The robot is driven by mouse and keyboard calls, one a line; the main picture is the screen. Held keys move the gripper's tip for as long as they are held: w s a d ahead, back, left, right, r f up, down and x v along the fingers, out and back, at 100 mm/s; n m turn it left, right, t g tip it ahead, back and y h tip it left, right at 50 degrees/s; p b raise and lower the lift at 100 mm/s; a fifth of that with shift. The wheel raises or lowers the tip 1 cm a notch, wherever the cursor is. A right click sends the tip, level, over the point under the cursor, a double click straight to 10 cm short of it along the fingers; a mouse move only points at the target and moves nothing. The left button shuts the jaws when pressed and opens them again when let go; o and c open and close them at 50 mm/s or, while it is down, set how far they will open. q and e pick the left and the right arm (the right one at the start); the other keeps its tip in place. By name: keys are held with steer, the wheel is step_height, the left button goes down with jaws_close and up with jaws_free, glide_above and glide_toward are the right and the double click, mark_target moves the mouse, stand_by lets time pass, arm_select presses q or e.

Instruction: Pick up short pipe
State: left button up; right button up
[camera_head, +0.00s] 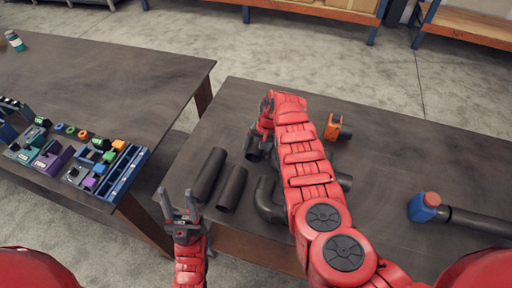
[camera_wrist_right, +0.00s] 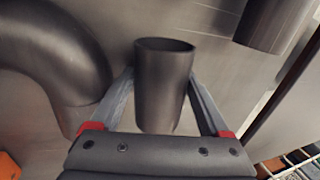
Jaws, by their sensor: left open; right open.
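A short dark grey pipe (camera_wrist_right: 163,90) stands between the two fingers of my right gripper (camera_wrist_right: 160,78) in the right wrist view, its open end facing up. The fingers are open, one on each side of the pipe; I cannot tell whether they touch it. In the head view the short pipe (camera_head: 252,151) shows partly below my right gripper (camera_head: 263,128), and my right arm hides much around it. My left gripper (camera_head: 178,205) is open and empty near the table's front left edge, with its fingers pointing away from me.
Two longer pipes (camera_head: 208,174) lie side by side on the dark table (camera_head: 390,165). A bent pipe (camera_head: 267,200) lies right of them, partly behind my arm. An orange fitting (camera_head: 333,126) and a blue-and-red part (camera_head: 424,206) with a pipe are further right. Another table (camera_head: 110,75) stands left.

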steer(key=shift+f, duration=0.1)
jaws_close()
stand_by(0.5)
